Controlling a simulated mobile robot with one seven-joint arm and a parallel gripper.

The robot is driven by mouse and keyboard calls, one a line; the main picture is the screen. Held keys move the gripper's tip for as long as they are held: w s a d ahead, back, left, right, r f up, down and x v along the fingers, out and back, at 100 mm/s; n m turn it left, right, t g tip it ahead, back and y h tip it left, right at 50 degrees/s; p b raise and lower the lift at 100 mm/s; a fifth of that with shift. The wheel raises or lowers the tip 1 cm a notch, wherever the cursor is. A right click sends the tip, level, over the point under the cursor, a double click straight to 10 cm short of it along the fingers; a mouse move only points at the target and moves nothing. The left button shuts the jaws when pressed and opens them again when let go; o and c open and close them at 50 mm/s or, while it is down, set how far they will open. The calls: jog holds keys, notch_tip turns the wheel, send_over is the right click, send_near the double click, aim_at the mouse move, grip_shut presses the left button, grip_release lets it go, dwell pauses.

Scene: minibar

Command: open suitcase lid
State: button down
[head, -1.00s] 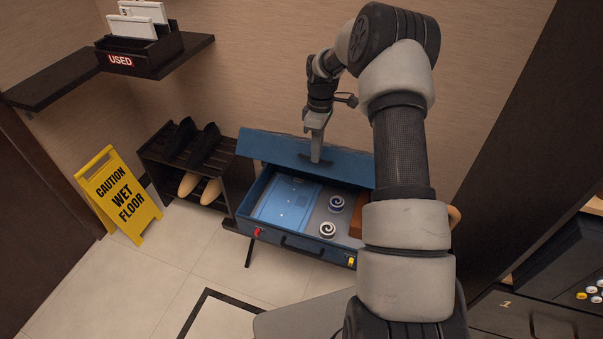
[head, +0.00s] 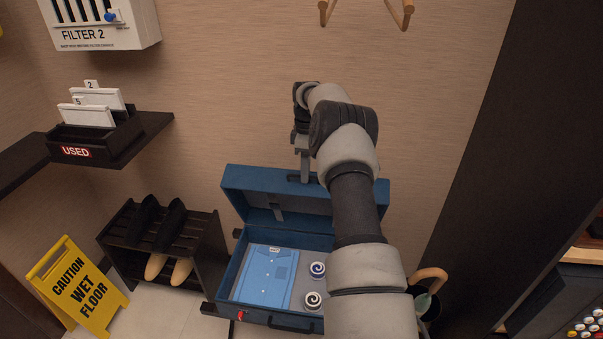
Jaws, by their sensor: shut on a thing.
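A blue suitcase (head: 242,313) stands open on a low stand against the wall. Its lid (head: 250,190) is raised and close to upright at the back. My gripper (head: 304,175) is at the top edge of the lid, near its middle, and is shut on it; the fingertips are small in view. A folded blue shirt (head: 268,276) and two round items with spiral tops, one blue (head: 317,270) and one dark (head: 312,301), lie inside. My arm hides the right part of the suitcase.
A dark shoe rack (head: 203,250) stands close on the left, with a yellow wet-floor sign (head: 77,287) beside it. A dark wall shelf (head: 150,124) holds a box labelled USED (head: 75,152). A dark panel (head: 470,130) bounds the right.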

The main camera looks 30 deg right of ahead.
jog(key=shift+s+d+f, duration=0.1)
jog(key=shift+s+f, duration=0.15)
jog(key=shift+f, duration=0.35)
jog(key=c, duration=1.8)
grip_release()
jog(key=shift+w+d+f, duration=0.1)
jog(key=shift+w, duration=0.05)
jog(key=shift+c, duration=0.2)
jog(key=shift+w+r, duration=0.1)
jog(key=shift+r, duration=0.1)
jog(key=shift+r, duration=0.55)
notch_tip(320, 180, up, 16)
jog(key=w+p, duration=0.1)
jog(key=p, duration=0.5)
jog(key=shift+d, duration=0.25)
